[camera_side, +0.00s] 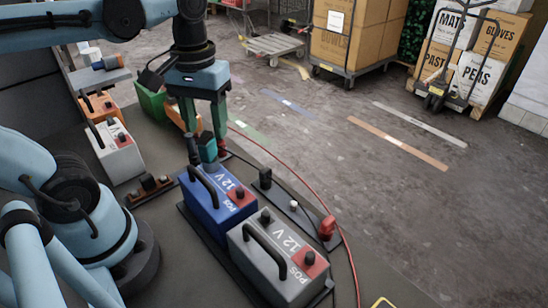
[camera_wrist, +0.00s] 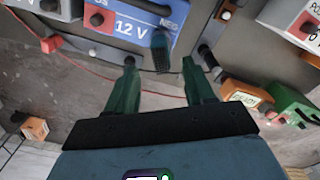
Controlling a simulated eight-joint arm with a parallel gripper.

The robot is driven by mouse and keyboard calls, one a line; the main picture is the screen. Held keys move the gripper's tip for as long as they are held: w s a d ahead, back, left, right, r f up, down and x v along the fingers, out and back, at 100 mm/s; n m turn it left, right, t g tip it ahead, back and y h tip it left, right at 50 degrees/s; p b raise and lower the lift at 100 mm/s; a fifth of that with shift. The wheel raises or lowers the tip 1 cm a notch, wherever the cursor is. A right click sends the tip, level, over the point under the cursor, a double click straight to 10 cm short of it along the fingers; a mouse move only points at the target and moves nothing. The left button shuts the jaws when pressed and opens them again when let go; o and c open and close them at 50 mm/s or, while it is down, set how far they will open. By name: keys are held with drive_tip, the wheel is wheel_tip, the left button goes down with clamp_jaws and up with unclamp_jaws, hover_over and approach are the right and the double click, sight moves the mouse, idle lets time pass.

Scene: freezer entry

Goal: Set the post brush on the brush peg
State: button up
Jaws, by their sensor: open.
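The post brush (camera_side: 207,149), a dark teal cylinder, stands at the far end of the blue battery (camera_side: 215,205), over its NEG post. In the wrist view the brush (camera_wrist: 161,52) shows beside the NEG label, in line with the gap between my fingertips. My gripper (camera_side: 206,142) points down at the brush, one green finger on each side. In the wrist view my gripper (camera_wrist: 158,64) is open, with gaps between fingers and brush. The post under the brush is hidden. I cannot pick out the brush peg with certainty.
A grey battery (camera_side: 280,260) stands near the blue one, and a white battery (camera_side: 116,152) is at left. A red clamp (camera_side: 327,227) and red cable lie along the right edge. A green box (camera_side: 152,102) is behind my gripper.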

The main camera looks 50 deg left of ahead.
sight(205, 135)
drive_tip(key=f, duration=0.3)
drive_tip(key=shift+s, duration=0.25)
drive_tip(key=shift+f, duration=1.05)
clamp_jaws()
